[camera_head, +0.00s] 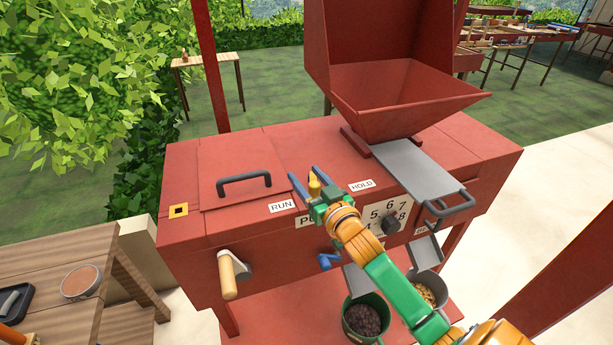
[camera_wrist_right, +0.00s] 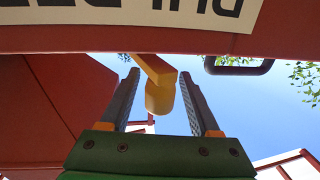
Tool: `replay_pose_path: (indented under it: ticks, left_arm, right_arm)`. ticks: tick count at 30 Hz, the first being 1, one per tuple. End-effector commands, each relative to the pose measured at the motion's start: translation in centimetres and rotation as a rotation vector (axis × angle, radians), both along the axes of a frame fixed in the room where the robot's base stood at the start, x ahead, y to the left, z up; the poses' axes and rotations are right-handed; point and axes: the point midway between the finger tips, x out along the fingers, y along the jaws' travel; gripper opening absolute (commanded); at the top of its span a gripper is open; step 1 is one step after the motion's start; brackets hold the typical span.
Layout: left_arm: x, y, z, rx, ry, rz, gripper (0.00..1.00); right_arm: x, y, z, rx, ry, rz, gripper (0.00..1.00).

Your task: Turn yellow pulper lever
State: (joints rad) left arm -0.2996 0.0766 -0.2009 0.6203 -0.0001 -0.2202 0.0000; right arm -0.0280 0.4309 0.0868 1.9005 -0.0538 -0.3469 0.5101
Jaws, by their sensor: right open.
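The yellow pulper lever (camera_head: 314,186) stands up from the top of the red pulper (camera_head: 310,145), between the RUN label (camera_head: 282,206) and the HOLD label (camera_head: 361,185). My right gripper (camera_head: 309,179) is open, with one finger on each side of the lever. In the right wrist view the lever (camera_wrist_right: 158,92) hangs between the two open fingers (camera_wrist_right: 161,82), with visible gaps to both. The lever's base is partly hidden by the gripper in the head view. My left gripper is not seen.
A black-handled lid (camera_head: 240,165) is left of the gripper. A wooden-handled crank (camera_head: 228,275), a numbered dial (camera_head: 390,222) and a blue handle (camera_head: 328,261) are on the front. Bean containers (camera_head: 366,320) stand below.

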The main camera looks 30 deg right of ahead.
Motion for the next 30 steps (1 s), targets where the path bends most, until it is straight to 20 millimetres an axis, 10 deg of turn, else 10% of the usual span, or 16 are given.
replay_pose_path:
  ticks: [6, 13, 30]
  left_arm:
    - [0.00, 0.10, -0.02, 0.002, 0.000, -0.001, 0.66]
    - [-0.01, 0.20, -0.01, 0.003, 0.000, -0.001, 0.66]
    - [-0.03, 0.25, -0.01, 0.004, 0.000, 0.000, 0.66]
  right_arm:
    - [0.04, 0.01, -0.06, 0.000, 0.001, 0.000, 0.60]
    - [0.02, 0.02, -0.07, 0.000, 0.001, 0.000, 0.00]
    - [0.01, 0.03, -0.09, 0.001, 0.001, 0.001, 0.00]
